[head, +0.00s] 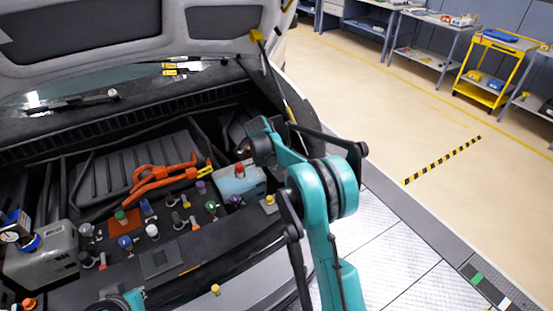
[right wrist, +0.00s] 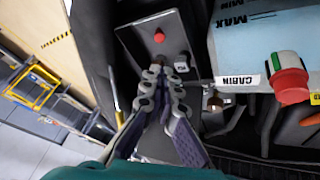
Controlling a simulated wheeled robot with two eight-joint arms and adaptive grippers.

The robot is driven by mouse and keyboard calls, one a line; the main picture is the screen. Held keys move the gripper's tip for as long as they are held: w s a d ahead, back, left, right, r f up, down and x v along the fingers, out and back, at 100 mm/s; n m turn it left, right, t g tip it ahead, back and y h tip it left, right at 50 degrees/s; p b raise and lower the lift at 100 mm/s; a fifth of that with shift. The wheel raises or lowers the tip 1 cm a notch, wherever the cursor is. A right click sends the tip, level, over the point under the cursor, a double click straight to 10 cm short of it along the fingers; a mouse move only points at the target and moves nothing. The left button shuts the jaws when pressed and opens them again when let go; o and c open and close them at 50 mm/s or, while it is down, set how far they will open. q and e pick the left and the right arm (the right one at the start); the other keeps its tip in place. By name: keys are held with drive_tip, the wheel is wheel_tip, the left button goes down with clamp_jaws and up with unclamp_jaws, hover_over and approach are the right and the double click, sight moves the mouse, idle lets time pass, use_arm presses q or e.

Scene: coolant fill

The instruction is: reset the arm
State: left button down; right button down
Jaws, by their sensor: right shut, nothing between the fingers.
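My right arm (head: 327,187) reaches over the right part of the open engine bay. In the right wrist view my right gripper (right wrist: 167,75) is shut with its fingertips together and nothing between them. Its tips are over a dark panel (right wrist: 140,40) with a red button, left of the pale blue coolant tank (right wrist: 235,50). The tank has MAX and MIN marks, and a red and green cap (right wrist: 290,78) shows near its CABIN label. In the head view the tank (head: 232,187) carries a red cap (head: 239,170).
The raised hood (head: 120,30) hangs above the bay, with a prop rod (head: 275,80) near my right arm. Orange cables (head: 160,178) and several coloured caps fill the bay. A grey canister (head: 45,260) stands at left. A yellow cart (head: 490,70) and benches stand far off.

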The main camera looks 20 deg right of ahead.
drive_tip(key=s+a+r+n+t+y, duration=0.1)
drive_tip(key=s+a+r, duration=0.2)
drive_tip(key=s+r, duration=0.4)
drive_tip(key=s+a+r+n+t+y, duration=0.1)
drive_tip(key=s+a+r, duration=0.3)
drive_tip(key=s, duration=0.6)
drive_tip(key=s+a+f+n+y+b, duration=0.1)
drive_tip(key=s+a+f, duration=0.1)
drive_tip(key=s, duration=0.9)
drive_tip(key=s+a+f+n+t+y, duration=0.1)
drive_tip(key=s+a+f+n, duration=0.1)
drive_tip(key=s, duration=0.8)
drive_tip(key=shift+s+a+f+y+b, duration=0.3)
drive_tip(key=shift+s+a+f+b, duration=0.15)
drive_tip(key=shift+a, duration=0.75)
